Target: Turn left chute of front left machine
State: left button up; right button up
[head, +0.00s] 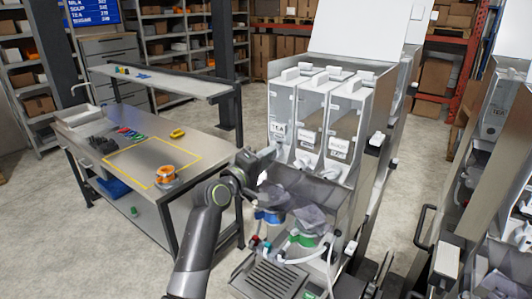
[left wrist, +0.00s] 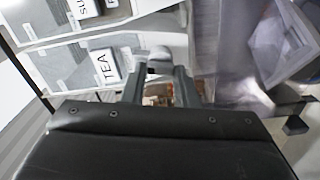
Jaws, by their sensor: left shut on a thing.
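The front left machine (head: 350,112) has three clear-fronted canisters side by side, the left one labelled TEA (head: 277,130). That label also shows in the left wrist view (left wrist: 103,65). My left gripper (head: 266,158) is at the lower front of the TEA canister, its arm rising from the bottom of the head view. In the left wrist view the fingers (left wrist: 160,72) close on a small grey-white piece, which looks like the left chute (left wrist: 158,58). The gripper mostly hides this chute in the head view. My right gripper is not in view.
Below the canisters are blue (head: 269,216) and green (head: 302,240) funnel parts, hoses and a drip grate (head: 272,279). A steel table (head: 120,160) with a yellow-outlined area stands to the left. More machines (head: 490,180) stand at the right, with floor between.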

pick_arm(q)
jog(key=shift+f+n, duration=0.1)
jog(key=shift+n, duration=1.1)
jog(key=o, duration=1)
